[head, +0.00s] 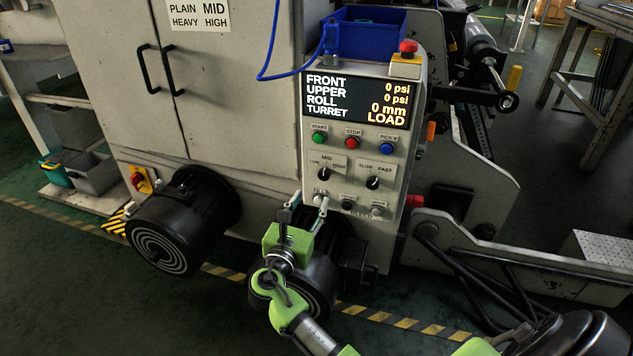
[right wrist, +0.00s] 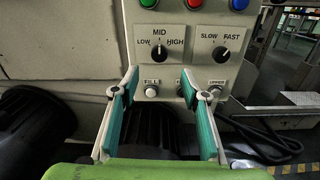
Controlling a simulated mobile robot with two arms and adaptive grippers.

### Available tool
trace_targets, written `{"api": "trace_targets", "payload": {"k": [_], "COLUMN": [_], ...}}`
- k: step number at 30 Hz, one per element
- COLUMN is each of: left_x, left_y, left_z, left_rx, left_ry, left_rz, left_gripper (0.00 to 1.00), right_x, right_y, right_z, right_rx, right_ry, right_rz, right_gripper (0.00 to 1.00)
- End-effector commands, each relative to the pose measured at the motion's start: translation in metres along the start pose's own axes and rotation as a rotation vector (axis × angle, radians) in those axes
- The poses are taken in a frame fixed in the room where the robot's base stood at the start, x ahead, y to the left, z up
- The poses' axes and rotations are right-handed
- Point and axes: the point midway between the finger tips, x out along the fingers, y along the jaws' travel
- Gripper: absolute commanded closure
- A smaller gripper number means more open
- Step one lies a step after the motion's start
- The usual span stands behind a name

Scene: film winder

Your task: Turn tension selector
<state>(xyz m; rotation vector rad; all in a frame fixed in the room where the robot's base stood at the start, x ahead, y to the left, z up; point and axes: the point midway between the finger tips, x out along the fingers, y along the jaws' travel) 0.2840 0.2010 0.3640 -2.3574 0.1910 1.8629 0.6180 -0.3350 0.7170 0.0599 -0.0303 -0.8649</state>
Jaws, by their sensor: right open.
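The tension selector (head: 323,174) is a black knob marked LOW, MID and HIGH on the left of the grey control panel (head: 390,225). In the right wrist view the knob (right wrist: 158,52) shows clear of the fingers, its pointer looking roughly upright toward MID. My right gripper (head: 309,203) is open and empty, just below and in front of the selector. In the right wrist view its two teal-padded fingers (right wrist: 160,88) stand apart, below the knob and not touching it. My left gripper is not in view.
A SLOW/FAST knob (head: 373,183) sits right of the selector. Green (head: 318,139), red (head: 352,143) and blue (head: 387,149) buttons are above; small buttons are below. The display (head: 358,98) reads 0 psi, 0 mm, LOAD. A sign (head: 198,14) reads PLAIN MID, HEAVY HIGH. Black rollers (head: 185,220) jut out below.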

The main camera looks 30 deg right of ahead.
Motion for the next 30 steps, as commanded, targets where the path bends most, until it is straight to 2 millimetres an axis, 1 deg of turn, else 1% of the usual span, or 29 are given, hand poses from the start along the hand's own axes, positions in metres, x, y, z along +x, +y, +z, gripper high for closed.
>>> {"api": "trace_targets", "payload": {"k": [1,9,12,15,18,21,29,30], "left_x": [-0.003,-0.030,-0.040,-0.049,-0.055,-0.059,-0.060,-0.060], "left_y": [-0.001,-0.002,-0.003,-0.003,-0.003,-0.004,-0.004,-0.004], "left_z": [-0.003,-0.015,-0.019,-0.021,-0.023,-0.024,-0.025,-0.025], "left_rx": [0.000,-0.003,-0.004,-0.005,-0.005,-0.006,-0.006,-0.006], "left_ry": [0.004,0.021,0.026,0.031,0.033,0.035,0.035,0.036], "left_rz": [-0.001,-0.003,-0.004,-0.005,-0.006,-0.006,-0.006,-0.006], "left_gripper": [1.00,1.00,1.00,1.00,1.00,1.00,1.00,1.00], "right_x": [0.012,0.070,0.087,0.100,0.109,0.113,0.113,0.113], "right_y": [-0.001,0.000,0.000,0.000,0.000,0.000,0.000,0.000], "right_z": [0.000,-0.001,-0.001,-0.002,-0.002,-0.001,-0.001,-0.001], "right_rx": [-0.001,0.000,0.000,0.000,0.000,0.001,0.001,0.001], "right_ry": [-0.004,-0.001,-0.001,0.000,0.001,0.002,0.002,0.002], "right_rz": [-0.003,-0.001,-0.001,-0.001,0.001,0.001,0.001,0.001], "right_gripper": [0.59,0.59,0.59,0.59,0.59,0.59,0.59,0.67]}}
